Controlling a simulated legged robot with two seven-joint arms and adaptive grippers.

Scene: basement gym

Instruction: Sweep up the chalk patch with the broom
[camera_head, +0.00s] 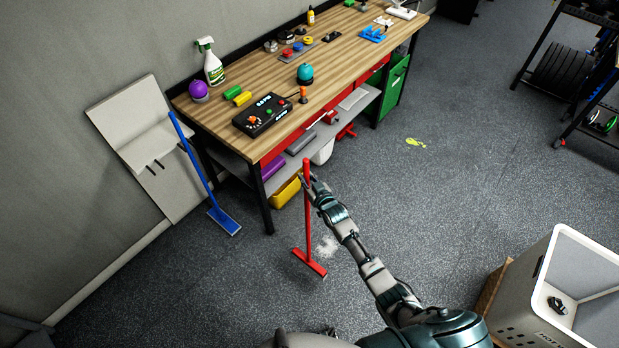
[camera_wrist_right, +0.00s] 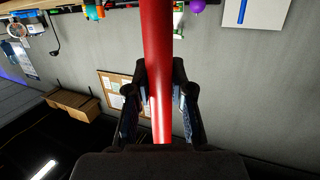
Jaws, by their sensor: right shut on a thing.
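A red broom (camera_head: 308,225) stands nearly upright with its head on the grey floor. My right gripper (camera_head: 309,186) is shut on its handle near the upper part. The right wrist view shows the red handle (camera_wrist_right: 158,60) running between the fingers of this gripper (camera_wrist_right: 160,95). A whitish chalk patch (camera_head: 327,246) lies on the floor just right of the broom head, partly beside my right forearm. The broom head is close to the patch's left edge; I cannot tell whether it touches it. My left gripper is not in view.
A workbench (camera_head: 340,62) with several tools stands behind the broom. A blue broom (camera_head: 205,180) leans at a wall panel on the left. A yellow-green mark (camera_head: 416,142) is on the floor. A white crate (camera_head: 540,280) stands at lower right.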

